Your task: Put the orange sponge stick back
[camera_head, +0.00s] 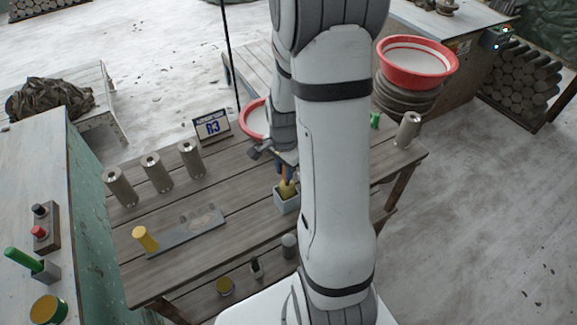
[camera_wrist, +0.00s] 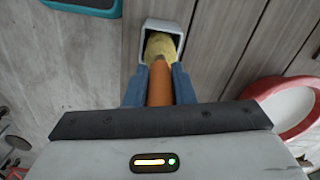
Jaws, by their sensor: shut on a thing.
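The orange sponge stick (camera_wrist: 160,86) has an orange handle and a yellowish sponge head (camera_wrist: 160,46). My gripper (camera_wrist: 160,72) is shut on the handle, with one blue finger on each side. The sponge head is at the mouth of a square grey holder (camera_wrist: 163,22); how deep it reaches inside I cannot tell. In the head view, the sponge head (camera_head: 288,189) shows at the top of the pale holder (camera_head: 286,205) on the slatted table. My gripper (camera_head: 281,172) is just above it, partly hidden by my arm.
Several metal cylinders (camera_head: 157,172) and a sign (camera_head: 211,127) stand left of the holder. A grey rack (camera_head: 190,235) with a yellow-topped tool (camera_head: 145,239) lies in front of them. Red-rimmed bowls (camera_head: 417,63) stand behind. A grey cylinder (camera_head: 289,246) is near the table's front edge.

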